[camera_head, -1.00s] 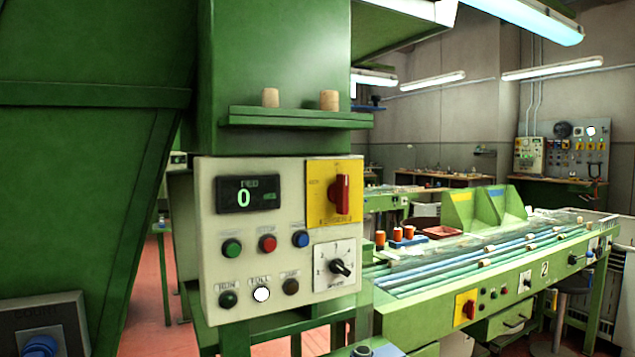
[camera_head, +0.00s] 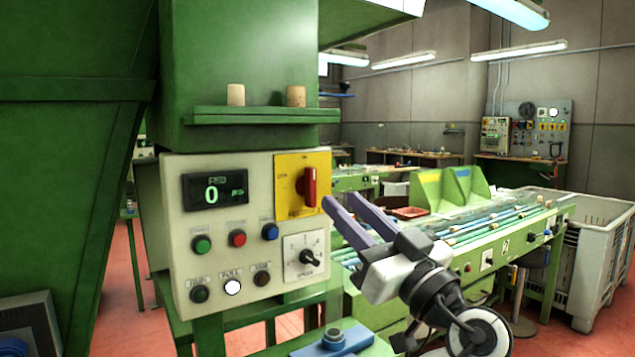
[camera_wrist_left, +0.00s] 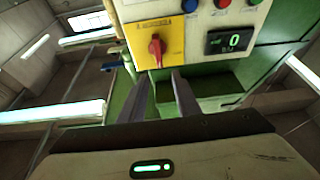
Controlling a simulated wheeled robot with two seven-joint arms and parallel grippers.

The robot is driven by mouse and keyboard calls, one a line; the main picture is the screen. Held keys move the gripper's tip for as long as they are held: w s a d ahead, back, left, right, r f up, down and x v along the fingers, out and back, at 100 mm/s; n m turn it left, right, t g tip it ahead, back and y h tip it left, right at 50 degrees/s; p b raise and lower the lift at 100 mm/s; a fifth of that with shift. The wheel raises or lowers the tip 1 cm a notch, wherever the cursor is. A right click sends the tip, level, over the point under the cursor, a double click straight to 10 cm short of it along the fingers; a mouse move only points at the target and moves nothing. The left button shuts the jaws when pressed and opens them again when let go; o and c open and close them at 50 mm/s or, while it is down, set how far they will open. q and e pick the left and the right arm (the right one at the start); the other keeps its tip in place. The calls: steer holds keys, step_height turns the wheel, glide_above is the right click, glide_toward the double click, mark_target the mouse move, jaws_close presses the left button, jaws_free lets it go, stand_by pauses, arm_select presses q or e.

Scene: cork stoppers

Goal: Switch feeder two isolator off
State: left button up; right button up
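The isolator's red rotary handle (camera_head: 310,187) stands upright on a yellow plate (camera_head: 288,188) at the upper right of the cream control panel. The plate's lettering is too small to read. My left gripper (camera_head: 342,202) is open and empty, its two grey fingers pointing at the panel just right of the handle. In the left wrist view the handle (camera_wrist_left: 156,49) shows just beyond the fingertips (camera_wrist_left: 160,78), apart from them. A second yellow plate with a red knob, seen earlier on the bench marked 2, is hidden behind my left arm. My right gripper is not in view.
The panel (camera_head: 248,255) also carries a display reading 0, several push buttons and lamps, and a black selector knob (camera_head: 310,257). Two corks stand on the green shelf (camera_head: 262,115) above. The bench marked 2 (camera_head: 512,250) stands behind my arm. A grey crate (camera_head: 598,265) is at right.

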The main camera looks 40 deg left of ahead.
mark_target(314, 176)
arm_select(q)
steer(key=p+x, duration=0.2)
steer(key=x, duration=0.6)
steer(key=shift+w+a+r+p, duration=0.15)
steer(key=shift+a+p, duration=0.15)
steer(key=shift+p, duration=0.05)
steer(key=shift+w+a+r, duration=0.1)
steer(key=shift+w+a, duration=0.1)
steer(key=shift+a, duration=0.25)
jaws_close()
